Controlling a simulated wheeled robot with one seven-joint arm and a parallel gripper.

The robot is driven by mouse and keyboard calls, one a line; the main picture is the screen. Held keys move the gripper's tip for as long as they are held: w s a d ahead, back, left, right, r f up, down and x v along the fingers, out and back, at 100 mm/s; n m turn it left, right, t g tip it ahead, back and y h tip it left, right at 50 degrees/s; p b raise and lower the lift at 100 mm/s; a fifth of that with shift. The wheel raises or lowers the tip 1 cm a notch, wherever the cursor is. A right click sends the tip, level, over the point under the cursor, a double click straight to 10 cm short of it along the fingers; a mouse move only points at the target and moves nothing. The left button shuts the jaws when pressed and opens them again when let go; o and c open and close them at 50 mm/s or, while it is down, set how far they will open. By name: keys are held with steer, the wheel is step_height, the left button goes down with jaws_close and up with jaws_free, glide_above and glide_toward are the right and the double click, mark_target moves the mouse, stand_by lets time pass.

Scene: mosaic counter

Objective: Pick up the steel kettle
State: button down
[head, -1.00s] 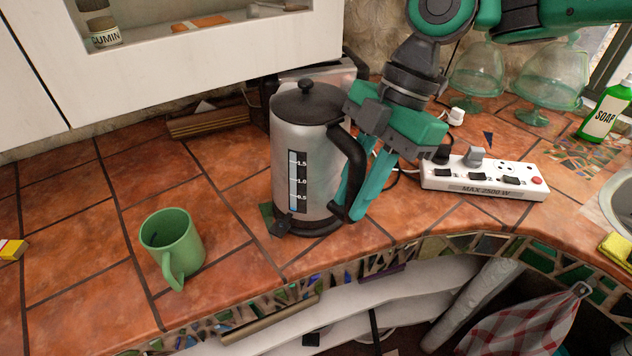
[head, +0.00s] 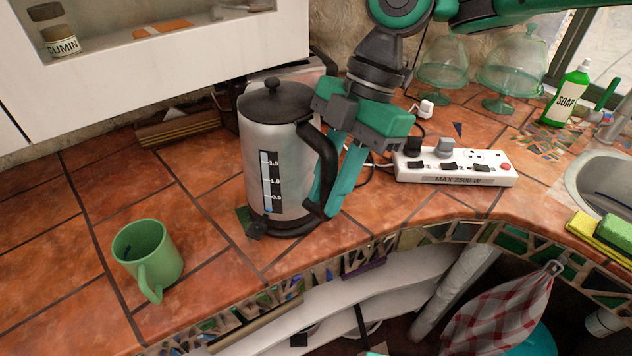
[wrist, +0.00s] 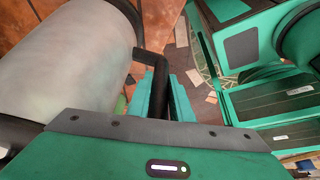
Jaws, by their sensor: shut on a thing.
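The steel kettle (head: 272,165) stands upright near the counter's front edge, with a black lid, a water gauge and a black handle (head: 326,160) on its right. My gripper (head: 334,188) comes from the upper right, its teal fingers at the handle, and is shut on it. In the wrist view, the kettle's body (wrist: 70,60) fills the left side. The handle runs down between my gripper's fingers (wrist: 168,98). The part of the handle between the fingers is partly hidden. I cannot see a clear gap under the kettle's base.
A green mug (head: 148,255) stands to the left. A white power strip (head: 455,168) with plugs and cables lies to the right. A toaster (head: 318,80) is close behind the kettle. Glass domes (head: 442,60), a soap bottle (head: 567,95) and the sink (head: 600,180) are farther right.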

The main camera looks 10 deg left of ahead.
mark_target(330, 167)
steer(key=shift+r, duration=0.75)
step_height(330, 167, up, 3)
steer(key=shift+f, duration=0.15)
steer(key=s+a+r, duration=0.3)
steer(key=s+r, duration=0.3)
steer(key=s, duration=0.5)
steer(key=shift+s+r, duration=0.15)
steer(key=shift+r, duration=0.2)
steer(key=c, duration=2.1)
jaws_free()
jaws_close()
steer(key=shift+s+a, duration=0.1)
steer(key=shift+a, duration=0.05)
